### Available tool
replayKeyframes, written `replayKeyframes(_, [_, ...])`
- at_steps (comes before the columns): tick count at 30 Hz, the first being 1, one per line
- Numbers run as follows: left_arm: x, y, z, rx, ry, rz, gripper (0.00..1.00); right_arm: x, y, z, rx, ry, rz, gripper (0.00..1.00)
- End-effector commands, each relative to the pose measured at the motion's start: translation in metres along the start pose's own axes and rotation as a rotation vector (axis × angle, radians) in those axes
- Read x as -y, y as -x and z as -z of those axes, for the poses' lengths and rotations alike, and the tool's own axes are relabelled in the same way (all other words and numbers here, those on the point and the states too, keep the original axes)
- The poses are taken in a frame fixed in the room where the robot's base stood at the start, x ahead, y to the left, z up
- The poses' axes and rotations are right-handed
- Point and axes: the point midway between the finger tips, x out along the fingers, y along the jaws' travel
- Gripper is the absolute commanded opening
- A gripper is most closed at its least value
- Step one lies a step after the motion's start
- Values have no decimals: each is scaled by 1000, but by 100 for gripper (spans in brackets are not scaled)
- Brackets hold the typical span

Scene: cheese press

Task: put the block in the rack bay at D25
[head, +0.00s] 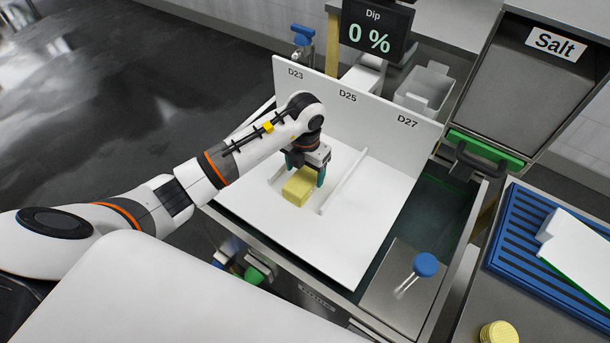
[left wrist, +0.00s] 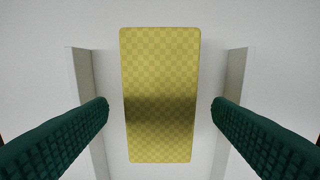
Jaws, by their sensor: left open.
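The yellow block (head: 298,187) lies on the white rack's floor between the two low dividers, in the middle bay, which lines up with the D25 label (head: 347,96). In the left wrist view the block (left wrist: 160,90) lies lengthwise between the dividers, with a gap on each side. My left gripper (head: 306,173) is right over the block, pointing down. Its green fingers (left wrist: 160,105) are open, one on each side of the block and apart from it. My right gripper is not in view.
The right divider (head: 343,181) stands close beside the left gripper. The rack's back wall (head: 330,105) carries labels D23, D25 and D27. A display reading "Dip 0 %" (head: 375,30) stands behind. A blue-knobbed lid (head: 400,290) and a blue slatted tray (head: 515,215) are to the right.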

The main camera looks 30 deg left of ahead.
Motion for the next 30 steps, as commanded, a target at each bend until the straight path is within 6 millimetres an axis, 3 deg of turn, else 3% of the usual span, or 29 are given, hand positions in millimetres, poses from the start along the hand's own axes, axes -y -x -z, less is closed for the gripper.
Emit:
replayKeyframes(6, [1,50,2,-7,-1,2,74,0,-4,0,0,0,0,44])
replayKeyframes(12, [0,80,1,-4,-1,0,74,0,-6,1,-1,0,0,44])
replayKeyframes(18, [0,90,0,-1,0,0,74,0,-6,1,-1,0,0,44])
replayKeyframes(30, [0,90,0,-1,1,0,74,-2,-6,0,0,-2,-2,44])
